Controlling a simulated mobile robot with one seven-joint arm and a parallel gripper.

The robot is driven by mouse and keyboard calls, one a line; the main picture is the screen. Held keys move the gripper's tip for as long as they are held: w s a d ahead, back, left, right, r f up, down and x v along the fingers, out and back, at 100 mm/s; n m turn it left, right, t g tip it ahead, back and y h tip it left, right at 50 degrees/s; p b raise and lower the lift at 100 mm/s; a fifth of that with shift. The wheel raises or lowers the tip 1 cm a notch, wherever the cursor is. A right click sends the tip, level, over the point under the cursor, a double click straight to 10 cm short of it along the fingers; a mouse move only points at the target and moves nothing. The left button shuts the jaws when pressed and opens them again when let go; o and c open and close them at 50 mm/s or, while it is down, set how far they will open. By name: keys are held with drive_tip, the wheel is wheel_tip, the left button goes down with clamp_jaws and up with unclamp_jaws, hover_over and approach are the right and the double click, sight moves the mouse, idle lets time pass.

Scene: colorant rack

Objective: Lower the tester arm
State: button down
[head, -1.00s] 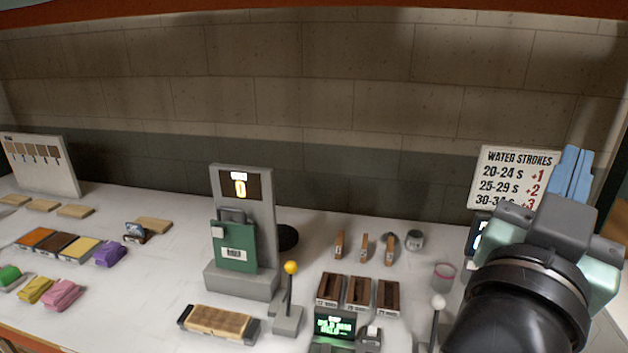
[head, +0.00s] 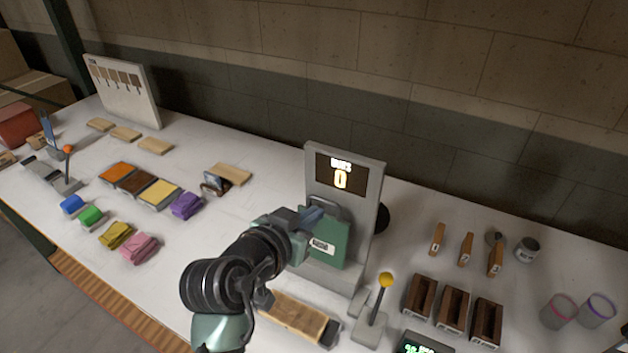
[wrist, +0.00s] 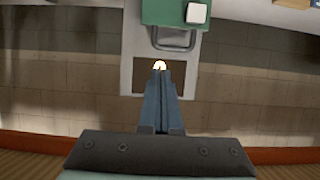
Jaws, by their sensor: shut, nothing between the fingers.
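The grey tester stand (head: 372,185) stands upright with a lit display reading 0. A green unit with a white label and a grey handle (head: 338,243) sits on its front; the handle also shows in the wrist view (wrist: 172,45). A lever with a yellow ball knob (head: 386,280) stands upright on a grey base right of the stand. I cannot tell which of these parts is the tester arm. My gripper (head: 316,213) is shut and empty in front of the stand, near the display and handle. In the wrist view its fingertips (wrist: 160,74) overlap the display.
A wooden block with dark ends (head: 298,318) lies below my gripper. Dark brown trays (head: 452,309) and a green-lit screen (head: 418,345) are at right. Coloured cloths (head: 140,248) and colour trays (head: 135,182) lie left.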

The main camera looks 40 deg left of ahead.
sight(341, 196)
drive_tip(key=shift+s+d+r, duration=0.1)
drive_tip(key=shift+d, duration=0.05)
drive_tip(key=p+x, duration=0.2)
drive_tip(key=x, duration=0.7)
drive_tip(key=shift+w+p, duration=0.25)
drive_tip(key=shift+p, duration=0.05)
drive_tip(key=shift+w+f, duration=0.2)
drive_tip(key=shift+w, duration=0.1)
drive_tip(key=shift+f, duration=0.1)
